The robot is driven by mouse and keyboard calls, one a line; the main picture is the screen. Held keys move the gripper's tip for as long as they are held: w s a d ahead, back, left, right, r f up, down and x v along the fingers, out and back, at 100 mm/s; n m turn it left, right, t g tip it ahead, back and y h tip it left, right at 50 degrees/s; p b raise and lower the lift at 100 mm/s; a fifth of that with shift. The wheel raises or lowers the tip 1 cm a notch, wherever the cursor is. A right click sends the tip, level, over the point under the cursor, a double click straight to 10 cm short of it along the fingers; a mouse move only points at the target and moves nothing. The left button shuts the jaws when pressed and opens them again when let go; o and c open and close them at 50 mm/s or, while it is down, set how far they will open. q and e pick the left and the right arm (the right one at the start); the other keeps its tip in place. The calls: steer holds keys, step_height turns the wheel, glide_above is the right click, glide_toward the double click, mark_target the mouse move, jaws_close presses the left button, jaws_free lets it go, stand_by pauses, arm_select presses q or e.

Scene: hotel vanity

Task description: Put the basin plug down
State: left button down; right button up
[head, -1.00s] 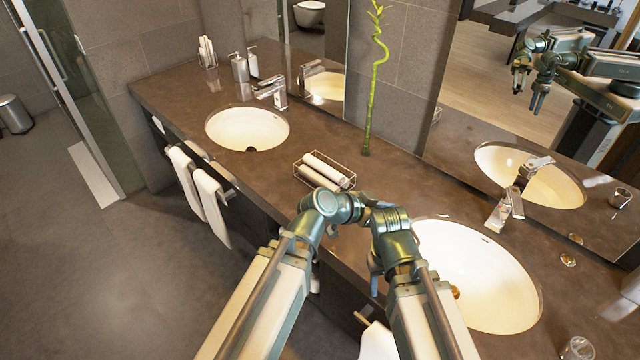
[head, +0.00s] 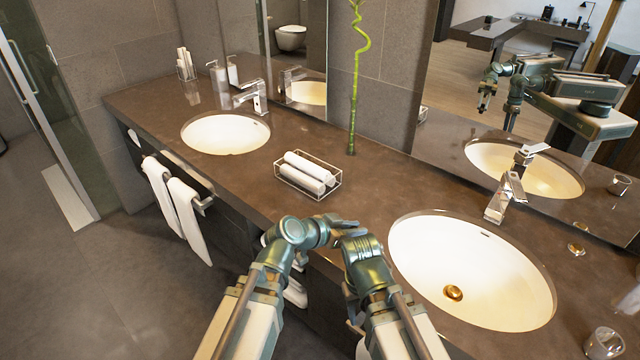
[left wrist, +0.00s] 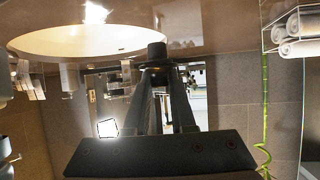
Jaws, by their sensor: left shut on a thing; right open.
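My left gripper (head: 345,224) is over the counter, just left of the right basin (head: 412,302). In the left wrist view its fingers (left wrist: 158,62) are closed together on a small dark cylindrical piece (left wrist: 157,50), apparently the basin plug. The piece appears near the right basin's rim (left wrist: 150,42); whether it touches the counter I cannot tell. In the head view the piece is hidden by the gripper. My right gripper (head: 351,302) is lower, in front of the counter edge, mostly hidden behind its own arm; it is open. A gold drain fitting (head: 453,292) shows in the right basin.
A wire tray (head: 283,178) of rolled white towels stands between the basins, with a green bamboo stem (head: 353,110) behind. A faucet (head: 503,200) stands behind the right basin, and a glass (head: 604,343) at its right. Counter (head: 350,190) between tray and right basin is clear.

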arm_select(q)
steer(key=w+a+n+t, duration=0.1)
steer(key=w+a, duration=0.1)
steer(key=w+a+f+n+t+y+b, duration=0.1)
steer(key=w+a, duration=0.1)
steer(key=w, duration=0.1)
steer(key=w+a, duration=0.2)
steer(key=shift+w+a+f+n+t+y+b, duration=0.15)
steer(key=shift+w+n+t+y+b, duration=0.1)
steer(key=shift+n+t+y+b, duration=0.15)
steer(key=b, duration=0.1)
glide_above(337, 199)
steer(key=shift+s+f, duration=0.35)
steer(key=shift+f, duration=0.35)
steer(key=f+b, duration=0.2)
steer(key=w+f+b, duration=0.1)
steer(key=f+b, duration=0.1)
steer(key=shift+r, duration=0.2)
steer(key=shift+f, duration=0.1)
steer(key=c, duration=1.2)
jaws_free()
steer(key=shift+f, duration=0.1)
steer(key=shift+o, duration=0.8)
